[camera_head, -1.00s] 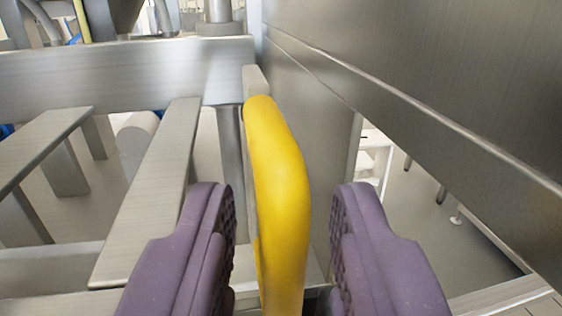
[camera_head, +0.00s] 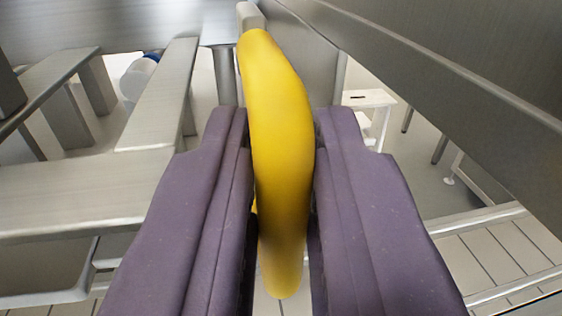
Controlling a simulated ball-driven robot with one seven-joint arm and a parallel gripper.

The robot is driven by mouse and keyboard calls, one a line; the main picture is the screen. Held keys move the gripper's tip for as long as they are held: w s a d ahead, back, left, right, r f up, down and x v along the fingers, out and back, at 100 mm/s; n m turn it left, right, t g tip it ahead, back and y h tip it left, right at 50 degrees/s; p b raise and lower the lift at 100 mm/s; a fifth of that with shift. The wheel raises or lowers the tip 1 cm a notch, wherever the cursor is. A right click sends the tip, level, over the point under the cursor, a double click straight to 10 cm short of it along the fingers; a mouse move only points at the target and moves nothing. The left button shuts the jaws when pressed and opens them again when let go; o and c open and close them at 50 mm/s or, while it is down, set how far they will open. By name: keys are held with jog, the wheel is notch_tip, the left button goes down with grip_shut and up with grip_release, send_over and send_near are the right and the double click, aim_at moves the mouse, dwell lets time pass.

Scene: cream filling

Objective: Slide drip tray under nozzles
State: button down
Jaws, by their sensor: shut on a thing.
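A yellow rounded handle (camera_head: 277,130) stands in the middle of the view. Its far end meets a small grey mount (camera_head: 250,16) beside a metal panel. My gripper (camera_head: 281,150), with two purple padded fingers, is shut on the yellow handle, one finger on each side. The handle's near end shows below and between the fingers. I cannot tell from this view whether the handle belongs to the drip tray. No nozzles can be made out.
A large metal panel (camera_head: 440,90) runs close along the right. Metal bars (camera_head: 165,90) and a crossbar (camera_head: 80,190) form a frame on the left. A white stool (camera_head: 369,100) stands on the floor beyond. Tiled floor shows at lower right.

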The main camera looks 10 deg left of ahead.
jog(key=s, duration=0.1)
jog(key=s+d, duration=0.1)
jog(key=shift+s, duration=0.35)
jog(key=shift+f, duration=0.1)
jog(key=c, duration=1.3)
grip_release()
jog(key=shift+s+d, duration=0.1)
jog(key=shift+s, duration=0.05)
jog(key=shift+o, duration=0.2)
jog(key=s+d+p, duration=0.1)
jog(key=s+p, duration=0.1)
jog(key=s, duration=0.5)
jog(key=shift+s, duration=0.4)
jog(key=shift+d, duration=0.1)
